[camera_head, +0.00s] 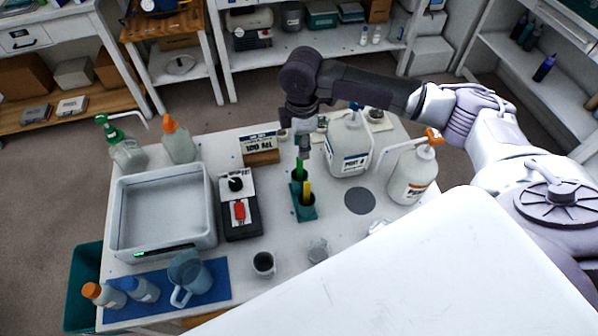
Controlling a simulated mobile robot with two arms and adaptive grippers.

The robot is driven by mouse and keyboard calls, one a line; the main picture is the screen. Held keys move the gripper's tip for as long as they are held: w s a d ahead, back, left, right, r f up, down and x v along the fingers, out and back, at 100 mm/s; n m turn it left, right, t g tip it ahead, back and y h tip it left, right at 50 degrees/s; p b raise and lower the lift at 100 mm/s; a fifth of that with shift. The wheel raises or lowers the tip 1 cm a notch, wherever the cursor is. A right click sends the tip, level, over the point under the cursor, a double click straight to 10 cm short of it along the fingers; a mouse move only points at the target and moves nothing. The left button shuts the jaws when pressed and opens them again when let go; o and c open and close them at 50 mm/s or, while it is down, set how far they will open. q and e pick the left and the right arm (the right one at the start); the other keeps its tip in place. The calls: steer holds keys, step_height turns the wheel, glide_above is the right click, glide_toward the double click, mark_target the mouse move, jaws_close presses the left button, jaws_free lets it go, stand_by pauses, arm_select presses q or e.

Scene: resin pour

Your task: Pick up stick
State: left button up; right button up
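A green stick (299,169) stands upright in a dark green holder (306,213) in the middle of the white table. A yellow stick (307,190) stands in the same holder, nearer to me. My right gripper (303,152) points down from above, with its fingertips at or just above the top of the green stick. The fingers are small and dark here, so I cannot tell whether they are open or closed on it. My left gripper is out of view.
White pump bottles (347,150) (412,176) stand right of the holder, and a small sign (260,147) stands behind it. A black device with a red switch (238,212) and a grey tray (164,253) are left. Cups (263,264) (318,250) stand in front.

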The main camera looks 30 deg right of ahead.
mark_target(300, 166)
steer(key=f, duration=0.2)
steer(key=f+p, duration=0.1)
steer(key=f, duration=0.2)
steer(key=f+p, duration=0.1)
steer(key=f, duration=0.2)
steer(key=shift+a, duration=0.3)
steer(key=shift+f, duration=0.3)
jaws_close()
